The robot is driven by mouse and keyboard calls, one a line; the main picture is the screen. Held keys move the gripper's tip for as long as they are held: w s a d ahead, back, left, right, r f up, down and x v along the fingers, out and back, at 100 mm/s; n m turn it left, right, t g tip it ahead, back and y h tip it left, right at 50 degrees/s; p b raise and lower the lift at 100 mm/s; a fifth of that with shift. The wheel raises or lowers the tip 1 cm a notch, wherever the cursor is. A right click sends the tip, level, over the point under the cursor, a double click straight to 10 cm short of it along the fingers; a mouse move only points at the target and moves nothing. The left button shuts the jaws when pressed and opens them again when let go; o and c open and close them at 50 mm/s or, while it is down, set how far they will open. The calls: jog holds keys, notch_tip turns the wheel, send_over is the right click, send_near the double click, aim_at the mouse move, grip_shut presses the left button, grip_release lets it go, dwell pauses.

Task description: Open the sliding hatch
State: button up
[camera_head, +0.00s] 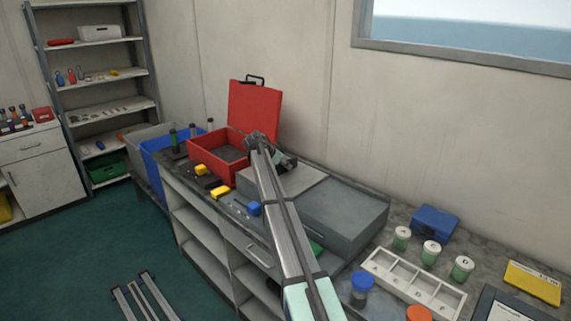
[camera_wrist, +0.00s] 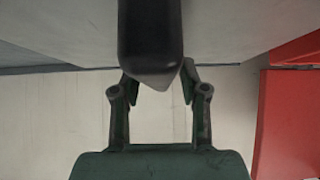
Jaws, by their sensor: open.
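A long grey cabinet (camera_head: 348,207) lies on the workbench, with a lighter grey panel at its left end that looks like the sliding hatch (camera_head: 306,182). My arm crosses in front and hides part of both. My gripper (camera_head: 289,163) is over the panel's far left part. In the wrist view my gripper (camera_wrist: 157,84) is open, with a dark rounded bar (camera_wrist: 150,35), seemingly the hatch's handle, reaching between its fingers. A pale grey surface (camera_wrist: 60,25) lies behind the bar. I cannot tell whether the fingers touch the bar.
An open red toolbox (camera_head: 212,158) with its lid raised stands close left of my gripper; its red side (camera_wrist: 290,125) shows in the wrist view. A blue bin (camera_head: 160,158) is farther left. Jars, a white divided tray (camera_head: 399,287) and a blue case (camera_head: 435,222) stand right. The wall is close behind.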

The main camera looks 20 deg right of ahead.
jog(key=shift+x, duration=0.85)
grip_shut()
jog(key=shift+s, duration=0.1)
jog(key=s+d+b, duration=0.2)
jog(key=s+d, duration=0.1)
jog(key=s, duration=0.4)
jog(key=s+d+b, duration=0.3)
jog(key=s, duration=0.5)
jog(key=s+d+b, duration=0.3)
jog(key=s, duration=0.5)
jog(key=shift+s, duration=0.25)
